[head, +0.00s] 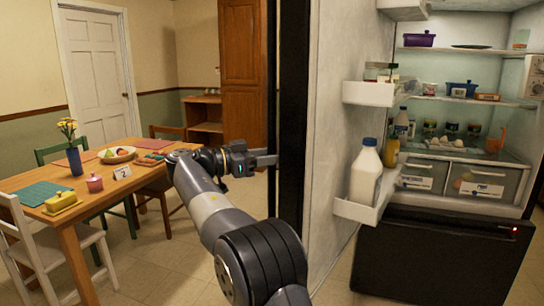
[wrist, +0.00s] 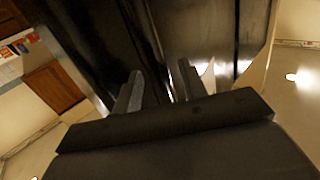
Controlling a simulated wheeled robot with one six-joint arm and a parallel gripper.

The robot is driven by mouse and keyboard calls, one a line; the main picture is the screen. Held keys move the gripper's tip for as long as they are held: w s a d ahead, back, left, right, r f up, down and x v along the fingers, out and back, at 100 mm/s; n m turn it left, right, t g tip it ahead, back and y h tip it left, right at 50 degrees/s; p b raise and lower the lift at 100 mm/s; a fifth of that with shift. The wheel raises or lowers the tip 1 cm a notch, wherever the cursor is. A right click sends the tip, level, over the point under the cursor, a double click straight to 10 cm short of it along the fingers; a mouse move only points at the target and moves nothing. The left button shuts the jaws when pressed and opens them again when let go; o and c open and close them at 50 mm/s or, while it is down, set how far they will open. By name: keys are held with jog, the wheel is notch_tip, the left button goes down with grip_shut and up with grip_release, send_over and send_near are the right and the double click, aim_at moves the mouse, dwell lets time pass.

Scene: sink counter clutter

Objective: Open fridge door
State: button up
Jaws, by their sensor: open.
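The fridge door (head: 327,110) stands wide open in the head view, with its pale inner side and shelves toward me. The fridge interior (head: 460,110) shows at the right. My gripper (head: 270,160) is at the left, outer side of the door, close to its dark edge. In the wrist view, my gripper (wrist: 160,74) has its two fingers apart, with the dark glossy door front (wrist: 200,30) beyond them. Nothing shows between the fingers. I cannot tell whether a finger touches the door. The door handle cannot be made out clearly.
A milk bottle (head: 366,172) stands in the lower door shelf (head: 362,211). A black freezer drawer (head: 440,258) is shut below the fridge. A dining table (head: 95,215) with chairs stands at the left. Free floor (head: 160,262) lies between the table and my arm.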

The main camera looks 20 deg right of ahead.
jog(key=a+p, duration=0.1)
jog(key=a, duration=0.9)
jog(key=shift+s, duration=0.35)
jog(key=d+b, duration=0.1)
jog(key=d, duration=0.9)
jog(key=shift+w+d, duration=0.35)
jog(key=shift+d, duration=0.05)
